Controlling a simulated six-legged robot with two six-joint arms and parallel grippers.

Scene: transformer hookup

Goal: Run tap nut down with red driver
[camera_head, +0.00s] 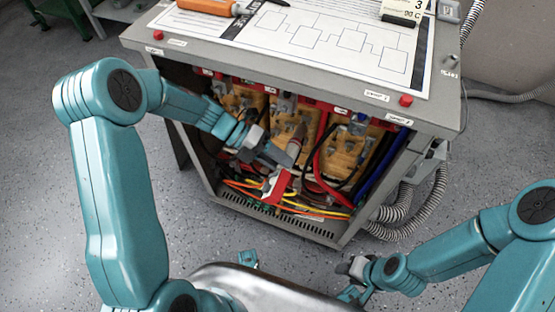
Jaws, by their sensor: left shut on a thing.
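My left gripper (274,154) reaches into the open front of the grey cabinet (212,188). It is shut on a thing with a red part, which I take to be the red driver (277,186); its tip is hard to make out. Behind it are tan transformer blocks (346,150) with grey terminals. The tap nut is too small or hidden to pick out. My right gripper (352,278) is low in front of the cabinet, away from it; its jaws are too small to read.
An orange-handled tool (208,6) and a diagram sheet (300,40) lie on the cabinet top. Red, black, blue and orange cables (316,180) crowd the inside. Grey ribbed hoses (425,208) run at the right. The speckled floor in front is mostly clear.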

